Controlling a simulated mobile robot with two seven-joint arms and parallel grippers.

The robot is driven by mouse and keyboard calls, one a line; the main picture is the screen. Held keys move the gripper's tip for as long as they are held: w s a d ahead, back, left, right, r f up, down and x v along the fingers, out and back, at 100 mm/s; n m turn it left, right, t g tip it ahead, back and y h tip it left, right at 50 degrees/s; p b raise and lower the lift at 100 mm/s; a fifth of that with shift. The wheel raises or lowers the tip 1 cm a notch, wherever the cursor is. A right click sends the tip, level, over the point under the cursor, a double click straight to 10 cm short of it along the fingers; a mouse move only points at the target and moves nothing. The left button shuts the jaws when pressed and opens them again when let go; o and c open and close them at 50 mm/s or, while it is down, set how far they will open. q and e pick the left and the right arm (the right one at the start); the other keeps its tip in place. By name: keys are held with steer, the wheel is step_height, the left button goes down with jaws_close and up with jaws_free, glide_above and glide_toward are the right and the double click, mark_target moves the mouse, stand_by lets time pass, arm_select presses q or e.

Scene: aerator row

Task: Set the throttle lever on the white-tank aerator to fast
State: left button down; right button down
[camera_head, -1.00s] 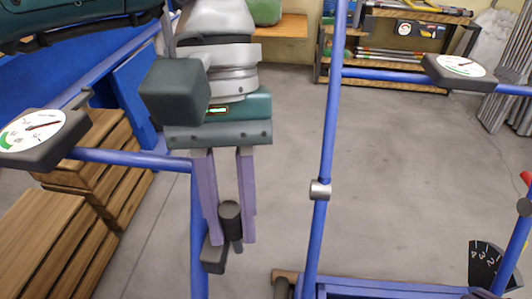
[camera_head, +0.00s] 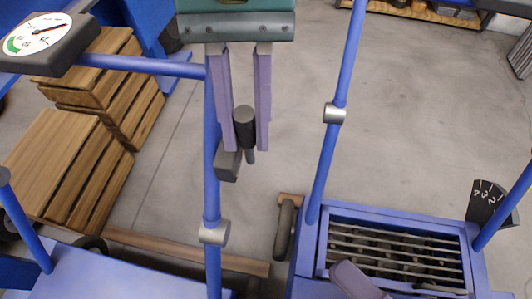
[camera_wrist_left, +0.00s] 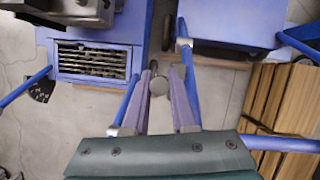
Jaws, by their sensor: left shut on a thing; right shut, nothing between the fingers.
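A dark grey lever knob (camera_head: 244,127) stands on a small grey box (camera_head: 228,163) fixed to a blue handle tube (camera_head: 211,190). My left gripper (camera_head: 246,148) comes down from the top, its two purple fingers shut on the knob from both sides. The left wrist view shows the knob end (camera_wrist_left: 158,86) between the fingers. A purple-grey part of my right gripper (camera_head: 355,280) shows at the bottom edge in the head view, low in front of a blue aerator frame; its tips are partly cut off. No white tank and no lever markings are visible.
A dial gauge (camera_head: 36,34) sits on the handlebar at upper left. Wooden crates (camera_head: 75,150) stand at left. A blue frame with a grille (camera_head: 395,255) and a dark numbered scale (camera_head: 486,200) lie at lower right. Grey floor is open behind.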

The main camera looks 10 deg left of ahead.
mark_target(249, 137)
arm_select(q)
steer(key=shift+f, duration=0.1)
arm_select(e)
steer(key=w+d+x, duration=0.1)
steer(key=x, duration=1.1)
steer(key=shift+w+a+r, duration=0.15)
steer(key=shift+w+r, duration=0.05)
steer(key=shift+w, duration=0.35)
steer(key=shift+w, duration=0.3)
arm_select(q)
steer(key=shift+s+d, duration=0.1)
steer(key=shift+s, duration=0.2)
arm_select(e)
steer(key=shift+w+r, duration=0.1)
steer(key=shift+w, duration=0.15)
